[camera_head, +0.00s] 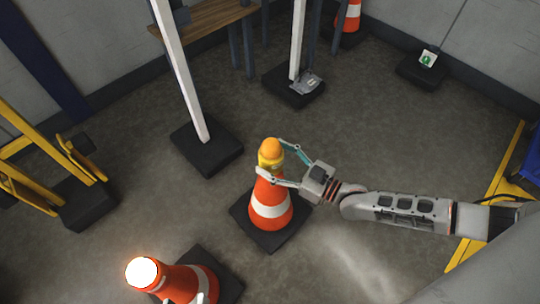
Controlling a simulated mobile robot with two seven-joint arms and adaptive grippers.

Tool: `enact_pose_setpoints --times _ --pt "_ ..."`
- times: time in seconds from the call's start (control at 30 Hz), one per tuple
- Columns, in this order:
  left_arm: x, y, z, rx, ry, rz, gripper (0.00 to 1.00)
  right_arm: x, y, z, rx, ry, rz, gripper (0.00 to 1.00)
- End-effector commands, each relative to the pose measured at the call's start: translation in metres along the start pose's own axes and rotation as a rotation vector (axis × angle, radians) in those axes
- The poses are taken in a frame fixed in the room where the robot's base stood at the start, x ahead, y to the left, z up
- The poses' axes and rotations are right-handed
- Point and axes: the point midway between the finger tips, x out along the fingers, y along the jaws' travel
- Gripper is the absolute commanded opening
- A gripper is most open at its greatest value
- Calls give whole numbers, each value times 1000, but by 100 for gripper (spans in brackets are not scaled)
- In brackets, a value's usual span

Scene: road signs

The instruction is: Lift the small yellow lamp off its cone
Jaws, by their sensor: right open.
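A small yellow lamp (271,153) with an orange dome sits on top of an orange and white traffic cone (270,206), which stands upright on a black square base. My right gripper (274,158) reaches in from the right at lamp height. Its two fingers are apart, one at the far side and one at the near side of the lamp. I cannot tell whether either finger touches it.
Another cone (187,281) with a glowing lamp (143,272) stands at the bottom left. White posts on black bases (207,147) stand behind. A yellow barrier (42,160) is at the left and a wooden table (203,18) at the back. The floor right of the middle is mostly clear.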

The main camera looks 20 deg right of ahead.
Motion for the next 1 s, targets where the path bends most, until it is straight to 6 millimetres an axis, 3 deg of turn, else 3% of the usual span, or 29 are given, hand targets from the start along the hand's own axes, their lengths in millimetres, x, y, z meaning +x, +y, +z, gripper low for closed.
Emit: enact_pose_setpoints --times 0.33,0.37,0.53,0.87,1.0 --pt "0 4 1 -24 4 6 40 10 0 0 -1 -1 0 70" --pt "0 4 1 -24 4 6 40 10 0 0 -1 -1 0 64" --pt "0 4 1 -24 4 6 40 10 0 0 -1 -1 0 20" --pt "0 3 -1 -21 6 5 40 10 0 -3 -1 2 0 20" --pt "0 2 -8 6 14 1 40 11 1 -13 -3 6 0 20"
